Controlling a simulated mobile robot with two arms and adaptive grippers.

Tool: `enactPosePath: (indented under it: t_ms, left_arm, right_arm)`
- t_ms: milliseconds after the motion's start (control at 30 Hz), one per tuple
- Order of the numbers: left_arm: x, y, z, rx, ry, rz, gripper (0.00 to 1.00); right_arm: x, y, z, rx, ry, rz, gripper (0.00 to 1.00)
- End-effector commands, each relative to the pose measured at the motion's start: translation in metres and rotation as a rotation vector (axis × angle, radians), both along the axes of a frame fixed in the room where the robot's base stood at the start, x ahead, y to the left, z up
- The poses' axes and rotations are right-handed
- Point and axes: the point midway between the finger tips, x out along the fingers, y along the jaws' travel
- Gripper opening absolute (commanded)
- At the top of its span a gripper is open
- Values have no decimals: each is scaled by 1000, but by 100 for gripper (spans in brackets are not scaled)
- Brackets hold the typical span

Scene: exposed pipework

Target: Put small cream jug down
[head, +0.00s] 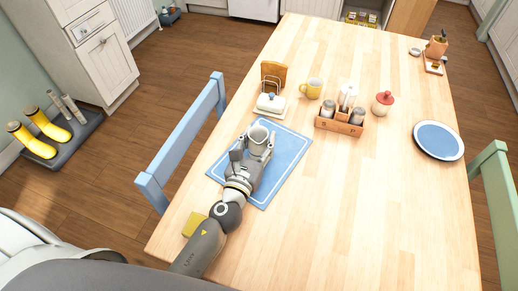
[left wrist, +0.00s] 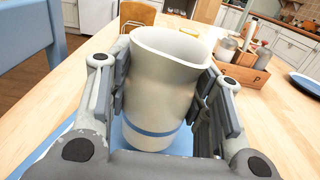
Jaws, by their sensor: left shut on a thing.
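The small cream jug (left wrist: 158,90) is off-white with a blue band near its base. It stands upright between the fingers of my left gripper (left wrist: 163,92), which is shut on it. In the head view the jug (head: 258,134) is over the upper part of the blue placemat (head: 271,181). I cannot tell whether its base touches the mat. My left gripper (head: 257,145) reaches over the mat from the near edge of the table. My right gripper is not in view.
Beyond the mat are a white butter dish (head: 270,106), a toast rack (head: 273,76), a yellow mug (head: 313,88), a wooden condiment caddy (head: 338,124) and a red-lidded pot (head: 382,104). A blue plate (head: 438,141) lies right. A blue chair (head: 184,140) stands left. The table's right-front is clear.

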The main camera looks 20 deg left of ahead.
Motion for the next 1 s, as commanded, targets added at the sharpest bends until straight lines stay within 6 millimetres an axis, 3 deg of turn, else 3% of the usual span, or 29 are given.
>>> enactPosePath:
  t_ms: [33, 167, 567, 600, 733, 1000]
  left_arm:
    - [-1, -1, -14, 0, 2, 0, 18]
    - [-1, -1, -27, -2, 1, -1, 18]
    - [-1, -1, -30, 0, 1, -2, 18]
    - [-2, -1, -30, 0, 2, -2, 49]
    - [-2, -1, -29, 0, 2, -2, 66]
    - [-2, -1, -29, 0, 2, -1, 68]
  right_arm:
    - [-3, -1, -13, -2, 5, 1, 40]
    - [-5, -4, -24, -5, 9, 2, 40]
    - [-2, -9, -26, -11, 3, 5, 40]
    - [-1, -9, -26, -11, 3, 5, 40]
    - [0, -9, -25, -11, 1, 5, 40]
    - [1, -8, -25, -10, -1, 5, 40]
